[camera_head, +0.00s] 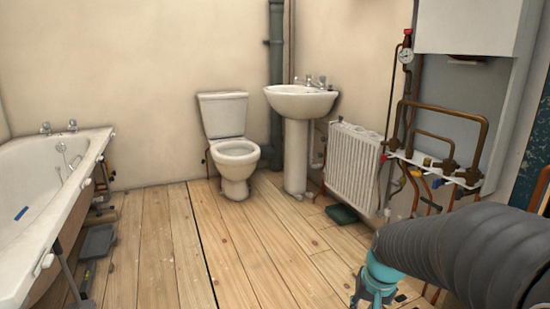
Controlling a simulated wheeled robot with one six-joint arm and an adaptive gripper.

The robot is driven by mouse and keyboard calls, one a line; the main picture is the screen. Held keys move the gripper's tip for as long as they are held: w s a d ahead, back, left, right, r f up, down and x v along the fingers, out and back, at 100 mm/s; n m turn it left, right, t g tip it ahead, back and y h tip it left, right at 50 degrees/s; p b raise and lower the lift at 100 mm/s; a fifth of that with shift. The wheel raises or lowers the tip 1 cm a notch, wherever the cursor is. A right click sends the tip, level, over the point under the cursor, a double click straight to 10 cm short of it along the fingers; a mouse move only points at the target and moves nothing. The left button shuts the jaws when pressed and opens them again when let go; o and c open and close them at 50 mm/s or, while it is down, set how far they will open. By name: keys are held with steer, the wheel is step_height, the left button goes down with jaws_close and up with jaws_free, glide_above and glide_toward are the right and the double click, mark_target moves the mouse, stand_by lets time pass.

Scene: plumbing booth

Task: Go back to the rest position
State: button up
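My arm enters at the lower right as a dark ribbed sleeve that ends in a teal part at the bottom edge. Nothing held can be seen.
A radiator (353,168), copper pipework (440,168) and a grey wall panel (462,105) stand near my arm at the right. A sink (301,102) and toilet (235,160) are at the back, a bathtub (35,190) at the left. The wooden floor (190,240) between is mostly clear.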

steer(key=s+a+r+n+t+p, duration=0.1)
steer(key=s+a+r+p, duration=0.1)
steer(key=s+r, duration=0.5)
steer(key=s+a+r+n+t+p, duration=0.1)
steer(key=s+r+n+t+p, duration=0.1)
steer(key=s+r, duration=0.6)
steer(key=shift+s+a+h, duration=0.25)
steer(key=shift+a+h, duration=0.1)
steer(key=shift+h, duration=0.05)
